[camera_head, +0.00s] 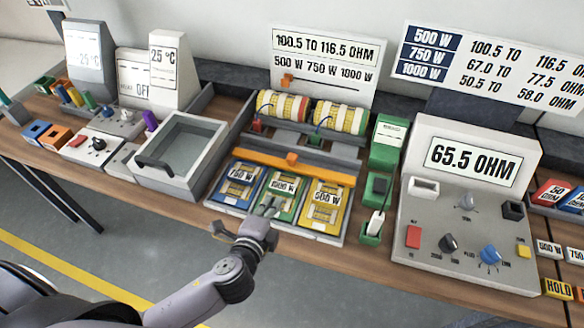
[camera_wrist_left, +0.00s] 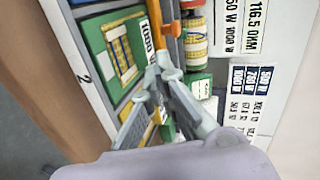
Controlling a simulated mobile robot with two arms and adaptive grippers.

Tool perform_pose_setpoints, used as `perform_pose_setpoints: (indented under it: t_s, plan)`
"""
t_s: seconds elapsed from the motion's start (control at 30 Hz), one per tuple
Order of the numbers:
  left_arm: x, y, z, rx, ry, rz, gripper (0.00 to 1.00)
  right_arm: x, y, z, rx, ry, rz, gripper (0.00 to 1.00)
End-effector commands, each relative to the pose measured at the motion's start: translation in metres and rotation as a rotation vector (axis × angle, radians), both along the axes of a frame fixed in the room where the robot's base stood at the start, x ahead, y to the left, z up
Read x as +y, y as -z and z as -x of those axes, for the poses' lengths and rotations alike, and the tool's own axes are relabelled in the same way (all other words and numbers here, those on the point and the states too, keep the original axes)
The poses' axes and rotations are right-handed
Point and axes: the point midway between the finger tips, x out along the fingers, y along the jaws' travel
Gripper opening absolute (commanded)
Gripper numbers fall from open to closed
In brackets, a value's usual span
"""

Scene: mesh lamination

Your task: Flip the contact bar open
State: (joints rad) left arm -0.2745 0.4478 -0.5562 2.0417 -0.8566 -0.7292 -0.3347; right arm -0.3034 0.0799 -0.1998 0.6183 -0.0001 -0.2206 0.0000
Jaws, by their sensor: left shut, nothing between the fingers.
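The contact bar is the long orange bar (camera_head: 268,159) lying across the grey fixture (camera_head: 345,208), behind the blue, green and yellow cards. A small orange block (camera_head: 292,157) stands up near its middle. In the left wrist view the orange bar (camera_wrist_left: 169,18) runs down from the top edge. My left gripper (camera_head: 270,204) is shut and empty, over the front part of the green card (camera_head: 283,190), apart from the bar in the head view. In the wrist view my fingertips (camera_wrist_left: 163,62) overlap the bar's lower end, so contact there cannot be judged. My right gripper is not in view.
Two wound coils (camera_head: 283,105) sit behind the bar. A meter reading 65.5 OHM (camera_head: 470,160) stands at the right, with green holders (camera_head: 376,188) beside the fixture. A grey tray (camera_head: 205,128) stands at the left. Bare wooden table edge (camera_head: 180,210) lies in front.

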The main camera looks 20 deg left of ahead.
Motion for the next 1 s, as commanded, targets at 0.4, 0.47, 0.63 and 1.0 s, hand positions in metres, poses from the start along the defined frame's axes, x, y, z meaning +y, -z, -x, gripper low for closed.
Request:
perform_pose_setpoints:
  t_s: [0.4,0.47,0.63,1.0]
  plan:
    - [-0.007,-0.003,-0.002,-0.030,0.048,-0.048,0.00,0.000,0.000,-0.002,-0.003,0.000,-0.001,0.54]
    - [-0.007,-0.003,-0.004,-0.030,0.048,-0.047,0.00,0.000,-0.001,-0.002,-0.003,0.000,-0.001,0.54]
    - [-0.007,0.000,-0.021,-0.031,0.047,-0.047,0.00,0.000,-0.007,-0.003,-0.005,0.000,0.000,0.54]
    - [-0.010,0.023,-0.095,-0.030,0.046,-0.048,0.00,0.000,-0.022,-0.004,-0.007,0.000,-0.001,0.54]
